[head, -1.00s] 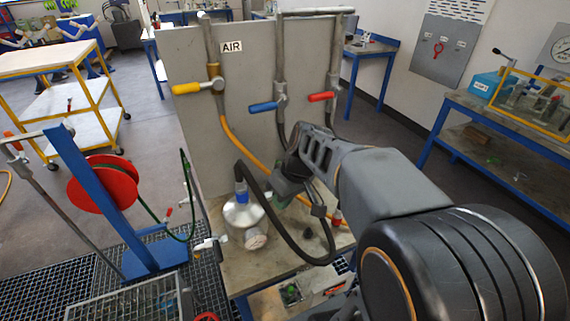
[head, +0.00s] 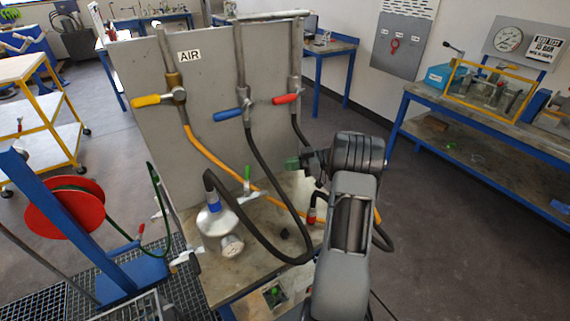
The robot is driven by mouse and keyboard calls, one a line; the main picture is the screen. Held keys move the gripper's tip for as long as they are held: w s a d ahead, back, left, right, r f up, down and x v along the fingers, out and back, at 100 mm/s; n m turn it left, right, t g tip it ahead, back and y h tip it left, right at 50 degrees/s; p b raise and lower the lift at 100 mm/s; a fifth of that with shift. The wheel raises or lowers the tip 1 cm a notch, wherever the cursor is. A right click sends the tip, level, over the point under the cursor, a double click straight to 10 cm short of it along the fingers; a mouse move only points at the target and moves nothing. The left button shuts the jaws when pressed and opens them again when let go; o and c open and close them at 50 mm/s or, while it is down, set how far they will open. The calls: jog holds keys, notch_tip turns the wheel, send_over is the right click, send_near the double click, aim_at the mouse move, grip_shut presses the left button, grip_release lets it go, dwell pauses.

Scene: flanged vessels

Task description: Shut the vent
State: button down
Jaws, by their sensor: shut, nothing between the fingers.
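A silver vessel (head: 215,222) stands on the bench with a round gauge (head: 231,246) at its front. A small valve with a green handle (head: 247,174) sits at the vessel's right side; its handle points up, across the side pipe. No label marks it as the vent. A black hose with a blue coupling (head: 213,205) joins the vessel's top.
A grey panel marked AIR (head: 190,56) stands behind the vessel with yellow (head: 146,100), blue (head: 229,115) and red (head: 286,99) valve handles. The orange hose (head: 215,160) and black hoses loop near my arm. A red hose reel (head: 65,208) stands left.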

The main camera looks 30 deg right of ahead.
aim_at(247, 178)
jog(key=p+x, duration=0.4)
jog(key=x, duration=0.7)
jog(key=shift+a, duration=0.35)
jog(key=shift+f, duration=0.2)
